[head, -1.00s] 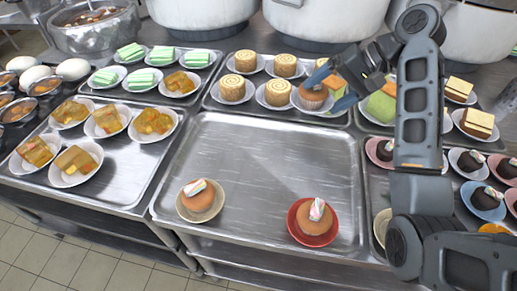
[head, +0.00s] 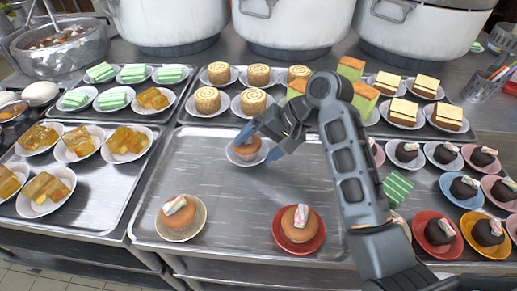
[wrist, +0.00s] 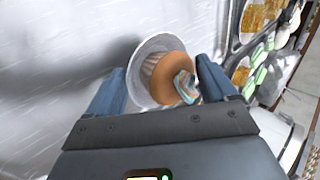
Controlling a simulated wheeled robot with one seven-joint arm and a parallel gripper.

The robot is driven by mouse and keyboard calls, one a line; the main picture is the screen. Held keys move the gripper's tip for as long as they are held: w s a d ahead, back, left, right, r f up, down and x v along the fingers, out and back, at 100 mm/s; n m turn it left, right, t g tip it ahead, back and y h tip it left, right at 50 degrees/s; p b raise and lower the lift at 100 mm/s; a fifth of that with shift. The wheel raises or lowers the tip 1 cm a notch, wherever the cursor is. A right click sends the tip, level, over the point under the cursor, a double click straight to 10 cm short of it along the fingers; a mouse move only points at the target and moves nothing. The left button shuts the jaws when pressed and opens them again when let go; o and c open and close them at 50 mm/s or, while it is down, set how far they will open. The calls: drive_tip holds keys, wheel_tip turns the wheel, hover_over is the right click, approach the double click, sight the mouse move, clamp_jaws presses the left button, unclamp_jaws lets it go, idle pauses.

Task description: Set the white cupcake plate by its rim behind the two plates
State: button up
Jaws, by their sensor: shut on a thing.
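The white plate (head: 262,155) with a cupcake (head: 246,149) on it is in my gripper, over the back middle of the tray in the head view. My gripper (head: 257,147) is shut on this plate, with a blue finger at either side of it. The wrist view shows the white plate (wrist: 140,72) and its cupcake (wrist: 172,75) between the fingers (wrist: 160,90). A cream plate (head: 202,228) with a cupcake stands at the tray's front left. A red plate (head: 315,246) with a cupcake stands at its front right. I cannot tell whether the held plate touches the tray.
The metal tray (head: 230,205) is bare around and between the two front plates. Swiss rolls (head: 207,99) on plates line the row behind it. Plates of orange jelly cakes (head: 79,141) fill the left tray; dark cakes on coloured plates (head: 423,232) stand right.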

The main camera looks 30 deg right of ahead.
drive_tip(key=shift+f, duration=0.8)
drive_tip(key=o, duration=0.9)
drive_tip(key=p+v, duration=0.1)
drive_tip(key=v, duration=1.1)
